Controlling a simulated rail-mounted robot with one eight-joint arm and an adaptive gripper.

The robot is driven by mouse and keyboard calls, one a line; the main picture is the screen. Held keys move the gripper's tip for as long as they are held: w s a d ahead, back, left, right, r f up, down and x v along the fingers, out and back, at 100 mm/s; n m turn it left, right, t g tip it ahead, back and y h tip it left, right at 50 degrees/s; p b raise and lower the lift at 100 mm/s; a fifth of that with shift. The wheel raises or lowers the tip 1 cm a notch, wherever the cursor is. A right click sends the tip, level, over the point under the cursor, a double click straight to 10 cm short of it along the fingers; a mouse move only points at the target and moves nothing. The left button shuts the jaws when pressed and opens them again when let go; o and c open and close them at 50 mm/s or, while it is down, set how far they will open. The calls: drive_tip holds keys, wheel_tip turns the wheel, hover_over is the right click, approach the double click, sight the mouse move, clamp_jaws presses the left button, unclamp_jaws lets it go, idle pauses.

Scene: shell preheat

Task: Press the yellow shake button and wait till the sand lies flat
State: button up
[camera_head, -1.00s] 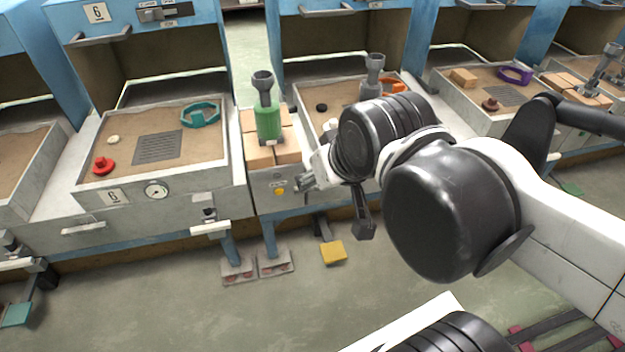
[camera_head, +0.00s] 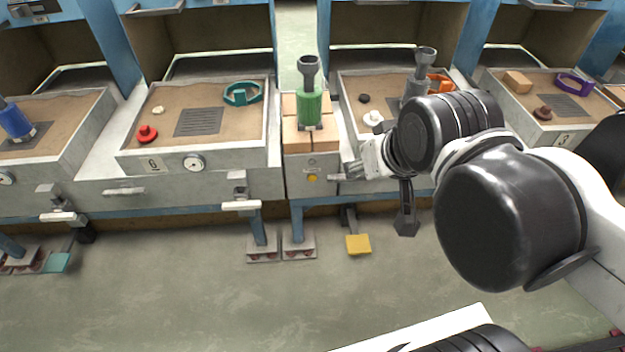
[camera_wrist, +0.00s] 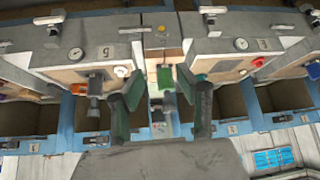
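A round yellow button (camera_head: 312,178) sits on the grey front panel below the bricks, between two sand boxes. It also shows in the wrist view (camera_wrist: 162,28), near the top. The right box's sand (camera_head: 350,90) is partly hidden by my arm.
A green-bodied tool (camera_head: 310,105) stands upright on the bricks (camera_head: 325,140) above the button. A yellow pedal (camera_head: 357,244) lies on the floor below. A white clamp handle (camera_head: 242,205) juts from the left front. The floor in front is clear.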

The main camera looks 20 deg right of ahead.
clamp_jaws()
idle(1.2)
